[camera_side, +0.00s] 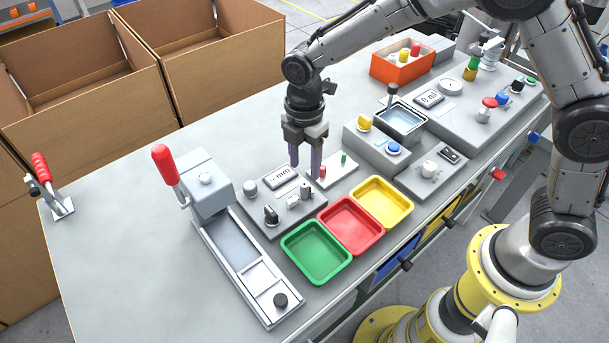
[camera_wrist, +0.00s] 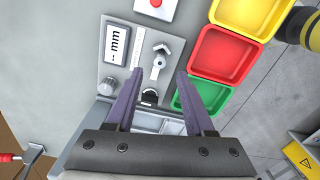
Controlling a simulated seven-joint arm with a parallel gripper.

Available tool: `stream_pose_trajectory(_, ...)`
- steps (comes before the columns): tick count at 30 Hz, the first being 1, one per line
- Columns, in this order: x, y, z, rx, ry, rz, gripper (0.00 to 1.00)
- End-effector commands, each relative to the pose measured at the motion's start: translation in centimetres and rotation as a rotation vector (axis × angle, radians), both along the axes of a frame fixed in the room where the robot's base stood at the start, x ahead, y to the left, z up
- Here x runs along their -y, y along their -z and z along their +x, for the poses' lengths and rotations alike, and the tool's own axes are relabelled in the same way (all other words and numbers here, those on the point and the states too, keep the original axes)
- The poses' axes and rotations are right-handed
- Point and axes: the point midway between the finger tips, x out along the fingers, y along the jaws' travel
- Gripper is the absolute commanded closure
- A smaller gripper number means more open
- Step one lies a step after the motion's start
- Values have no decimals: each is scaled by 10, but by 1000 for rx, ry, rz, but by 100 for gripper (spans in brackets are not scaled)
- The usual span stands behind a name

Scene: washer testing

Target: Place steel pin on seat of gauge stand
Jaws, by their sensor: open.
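The gauge stand is a grey plate with a small "mm" display (camera_side: 281,177), a round grey knob, small upright metal parts (camera_side: 293,200) and a black-topped piece (camera_side: 270,216). In the wrist view its display (camera_wrist: 115,44) and metal parts (camera_wrist: 159,60) lie ahead of my fingers. I cannot tell the steel pin or the seat apart among these small metal parts. My gripper (camera_side: 305,170) points down at the far edge of the gauge stand. In the wrist view my gripper (camera_wrist: 160,75) is open, with its two purple fingers apart and nothing held between them.
Green (camera_side: 316,252), red (camera_side: 351,225) and yellow (camera_side: 381,202) trays stand beside the gauge stand. A red-handled press (camera_side: 206,190) stands to its left. A small plate with red and green pegs (camera_side: 343,160) is close to my fingers.

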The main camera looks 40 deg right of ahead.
Motion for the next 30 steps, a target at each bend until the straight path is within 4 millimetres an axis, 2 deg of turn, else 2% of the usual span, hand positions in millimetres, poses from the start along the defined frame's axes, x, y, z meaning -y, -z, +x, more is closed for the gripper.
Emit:
stream_pose_trajectory(3,0,-25,1,5,0,2,46)
stream_pose_trajectory(9,0,-53,1,2,0,0,46)
stream_pose_trajectory(20,2,-65,-1,4,10,2,46)
stream_pose_trajectory(23,12,-79,-6,24,79,11,46)
stream_pose_trajectory(26,34,-105,-21,67,235,33,46)
stream_pose_trajectory(30,76,-146,-60,140,547,85,46)
